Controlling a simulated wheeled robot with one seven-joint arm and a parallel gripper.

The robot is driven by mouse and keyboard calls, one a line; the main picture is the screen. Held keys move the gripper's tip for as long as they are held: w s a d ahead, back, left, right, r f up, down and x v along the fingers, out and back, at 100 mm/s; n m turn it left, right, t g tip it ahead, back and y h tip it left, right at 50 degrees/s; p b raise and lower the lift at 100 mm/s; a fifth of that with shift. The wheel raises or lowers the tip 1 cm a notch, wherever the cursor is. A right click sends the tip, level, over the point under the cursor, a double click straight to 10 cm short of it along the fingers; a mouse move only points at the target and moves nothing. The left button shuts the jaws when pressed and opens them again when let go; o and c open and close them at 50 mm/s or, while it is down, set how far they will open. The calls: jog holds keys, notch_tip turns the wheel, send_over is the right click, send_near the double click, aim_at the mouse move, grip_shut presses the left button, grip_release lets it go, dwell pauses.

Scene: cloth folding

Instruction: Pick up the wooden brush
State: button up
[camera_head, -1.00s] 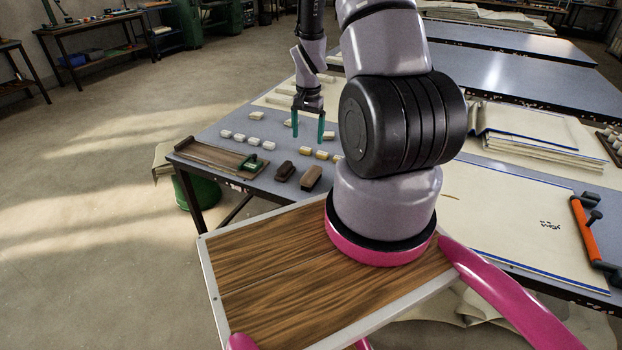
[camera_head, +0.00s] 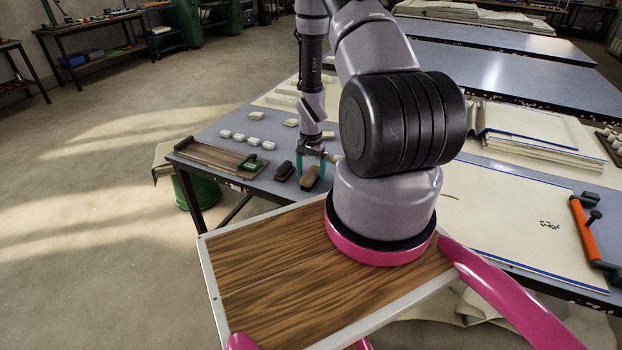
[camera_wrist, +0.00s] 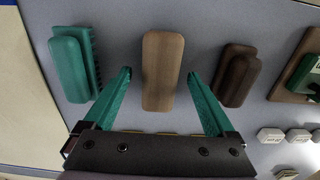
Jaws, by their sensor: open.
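The wooden brush (camera_wrist: 162,70), a light brown block with rounded ends, lies on the grey table in the middle of the wrist view. It also shows in the head view (camera_head: 310,180), partly behind a finger. My gripper (camera_wrist: 160,75) is open, with one teal finger to each side of the brush in the wrist view and a gap on both sides. In the head view my gripper (camera_head: 311,172) points down right at the brush. I cannot tell whether the fingertips are above the brush or level with its sides.
A dark brown brush (camera_wrist: 236,75) lies to the right in the wrist view, and a teal bristled brush (camera_wrist: 73,66) to the left. A wooden board (camera_head: 212,157) with a green tool (camera_head: 251,162) lies near the table edge. Several pale blocks (camera_head: 240,137) lie behind.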

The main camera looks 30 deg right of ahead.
aim_at(311, 173)
jog(key=shift+f, duration=0.65)
grip_shut()
notch_tip(311, 173, up, 10)
jog(key=shift+r, duration=0.1)
